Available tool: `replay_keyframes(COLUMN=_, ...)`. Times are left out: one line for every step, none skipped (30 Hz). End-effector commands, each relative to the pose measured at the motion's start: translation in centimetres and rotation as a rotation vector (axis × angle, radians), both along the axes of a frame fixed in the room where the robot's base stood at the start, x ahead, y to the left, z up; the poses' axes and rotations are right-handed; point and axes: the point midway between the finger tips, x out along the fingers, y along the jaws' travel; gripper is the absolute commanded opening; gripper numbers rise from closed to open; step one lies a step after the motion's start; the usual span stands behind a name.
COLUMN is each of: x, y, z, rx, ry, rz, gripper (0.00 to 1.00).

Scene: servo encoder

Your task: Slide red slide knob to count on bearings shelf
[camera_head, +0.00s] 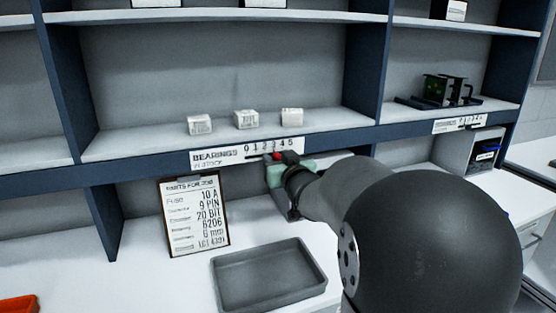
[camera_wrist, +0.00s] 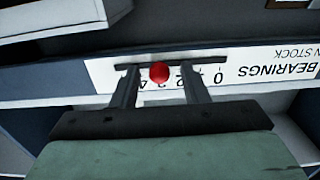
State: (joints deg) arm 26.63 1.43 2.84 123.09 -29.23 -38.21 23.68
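The bearings label strip (camera_head: 220,157), with a printed scale from 0 to 5, is on the front edge of the middle shelf. It appears upside down in the wrist view (camera_wrist: 270,62). The red slide knob (camera_wrist: 159,72) sits on its slot near the 3, between the 2 and the 4; the exact mark is partly hidden. The knob also shows in the head view (camera_head: 277,156). My gripper (camera_wrist: 160,75) is open, with one finger on each side of the knob and visible gaps to both. In the head view my gripper (camera_head: 279,168) is at the strip.
Three small white boxes (camera_head: 246,119) stand on the shelf above the strip. A parts list clipboard (camera_head: 193,215) leans below, left of my arm. A grey tray (camera_head: 268,303) lies on the white bench. Another labelled slider strip (camera_head: 460,124) is at right.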

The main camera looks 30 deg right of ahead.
Motion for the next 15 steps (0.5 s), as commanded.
replay_keyframes(x=0.0, y=0.0, z=0.0, rx=0.000, ry=0.000, rz=0.000, gripper=0.41)
replay_keyframes(x=0.0, y=0.0, z=0.0, rx=0.000, ry=0.000, rz=0.000, gripper=0.41)
replay_keyframes(x=0.0, y=0.0, z=0.0, rx=0.000, ry=0.000, rz=0.000, gripper=0.41)
replay_keyframes(x=0.0, y=0.0, z=0.0, rx=0.000, ry=0.000, rz=0.000, gripper=0.41)
replay_keyframes(x=0.0, y=0.0, z=0.0, rx=0.000, ry=0.000, rz=0.000, gripper=0.41)
replay_keyframes(x=0.0, y=0.0, z=0.0, rx=0.000, ry=0.000, rz=0.000, gripper=0.41)
replay_keyframes(x=0.0, y=0.0, z=0.0, rx=0.000, ry=0.000, rz=0.000, gripper=0.41)
replay_keyframes(x=-0.1, y=0.0, z=0.0, rx=0.000, ry=0.000, rz=0.000, gripper=0.41)
replay_keyframes(x=-0.3, y=0.0, z=0.0, rx=0.000, ry=0.000, rz=-0.001, gripper=0.41)
replay_keyframes(x=-0.5, y=0.0, z=0.0, rx=-0.001, ry=-0.001, rz=-0.001, gripper=0.41)
replay_keyframes(x=-0.7, y=0.0, z=0.0, rx=-0.001, ry=-0.001, rz=-0.001, gripper=0.41)
replay_keyframes(x=-1.2, y=0.1, z=0.0, rx=-0.002, ry=-0.001, rz=-0.001, gripper=0.41)
replay_keyframes(x=-1.6, y=0.1, z=0.0, rx=-0.003, ry=-0.001, rz=-0.001, gripper=0.41)
replay_keyframes(x=-2.2, y=0.2, z=0.0, rx=-0.003, ry=-0.001, rz=-0.001, gripper=0.41)
replay_keyframes(x=-2.9, y=0.3, z=0.0, rx=-0.001, ry=-0.002, rz=-0.002, gripper=0.41)
